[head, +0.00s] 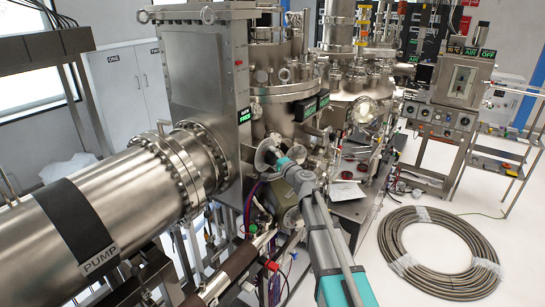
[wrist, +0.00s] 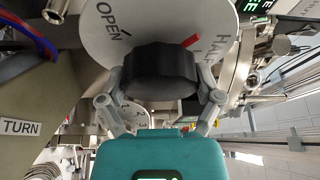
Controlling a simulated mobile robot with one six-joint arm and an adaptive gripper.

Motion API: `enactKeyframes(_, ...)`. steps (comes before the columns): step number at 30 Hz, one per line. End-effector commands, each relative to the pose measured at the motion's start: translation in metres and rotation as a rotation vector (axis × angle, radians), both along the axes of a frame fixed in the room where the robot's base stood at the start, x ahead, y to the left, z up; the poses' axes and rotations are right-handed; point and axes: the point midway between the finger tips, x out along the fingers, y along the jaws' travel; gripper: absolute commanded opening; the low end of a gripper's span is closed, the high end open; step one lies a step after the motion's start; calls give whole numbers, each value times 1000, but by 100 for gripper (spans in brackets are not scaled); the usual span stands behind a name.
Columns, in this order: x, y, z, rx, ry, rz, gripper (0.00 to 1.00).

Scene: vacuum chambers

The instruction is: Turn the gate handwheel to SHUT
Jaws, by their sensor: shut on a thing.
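The gate handwheel (wrist: 160,72) is a black knob in front of a round pale dial plate (wrist: 135,28) in the wrist view. The plate reads OPEN at upper left and HALF at right. A red pointer (wrist: 191,41) shows just above the knob, between those words and nearer HALF. My gripper (wrist: 162,80) is shut on the handwheel, one finger on each side. In the head view my gripper (head: 276,160) reaches the plate (head: 263,154) on the gate body; the knob is hidden there.
A large PUMP pipe (head: 125,215) lies left of my arm. The gate housing (head: 208,95) carries a green-lit FREE sign (head: 245,116). Steel chambers (head: 280,85) stand behind. A coiled hose (head: 405,235) lies on the floor at right. A TURN label (wrist: 20,127) shows in the wrist view.

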Motion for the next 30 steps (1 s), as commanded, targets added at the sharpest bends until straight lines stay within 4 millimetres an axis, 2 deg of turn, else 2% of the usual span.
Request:
enactKeyframes(14, -4, 0, -3, 1, 12, 5, 36)
enactKeyframes(15, -4, 0, -3, 1, 12, 5, 87)
enactKeyframes(17, -4, 0, -3, 1, 11, 4, 98)
enactKeyframes(30, -3, -1, -1, 5, 12, 2, 100)
